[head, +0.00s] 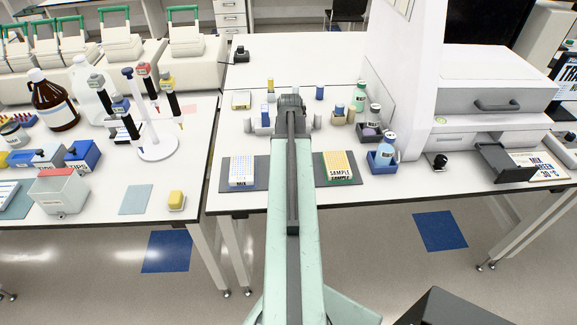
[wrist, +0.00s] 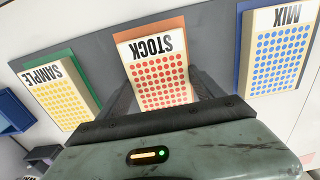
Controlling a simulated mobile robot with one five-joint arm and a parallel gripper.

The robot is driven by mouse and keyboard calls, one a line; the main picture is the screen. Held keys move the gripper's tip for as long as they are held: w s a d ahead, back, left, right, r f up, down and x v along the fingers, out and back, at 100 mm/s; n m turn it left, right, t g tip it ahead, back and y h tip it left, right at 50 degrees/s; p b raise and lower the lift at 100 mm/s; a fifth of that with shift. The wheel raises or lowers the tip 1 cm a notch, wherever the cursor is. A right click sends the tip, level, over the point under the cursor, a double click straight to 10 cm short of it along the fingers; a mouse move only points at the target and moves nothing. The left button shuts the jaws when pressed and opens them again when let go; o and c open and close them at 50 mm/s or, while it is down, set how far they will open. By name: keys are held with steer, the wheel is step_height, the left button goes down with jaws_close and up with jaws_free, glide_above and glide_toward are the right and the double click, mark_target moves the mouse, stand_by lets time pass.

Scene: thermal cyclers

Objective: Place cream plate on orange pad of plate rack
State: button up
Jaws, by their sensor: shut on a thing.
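The cream plate (wrist: 160,80), marked STOCK with red wells, is between the fingers of my gripper (wrist: 158,88) in the wrist view. My gripper is shut on it. The orange pad (wrist: 148,32) shows as a strip along the plate's labelled edge; the plate covers most of the rest. The plate looks roughly lined up over the pad. Whether it touches the pad or hovers just above cannot be told. In the head view my arm hides the plate and the orange pad.
The SAMPLE plate (head: 338,163) with yellow wells lies to the right of my arm, and the MIX plate (head: 243,170) to the left. Bottles and small tubs stand behind. A blue tub with a bottle (head: 387,148) stands right of SAMPLE.

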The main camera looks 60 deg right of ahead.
steer(key=shift+f, duration=0.1)
steer(key=o, duration=1.5)
steer(key=shift+c, duration=0.2)
step_height(320, 180, up, 12)
steer(key=p, duration=1.2)
steer(key=shift+r, duration=0.25)
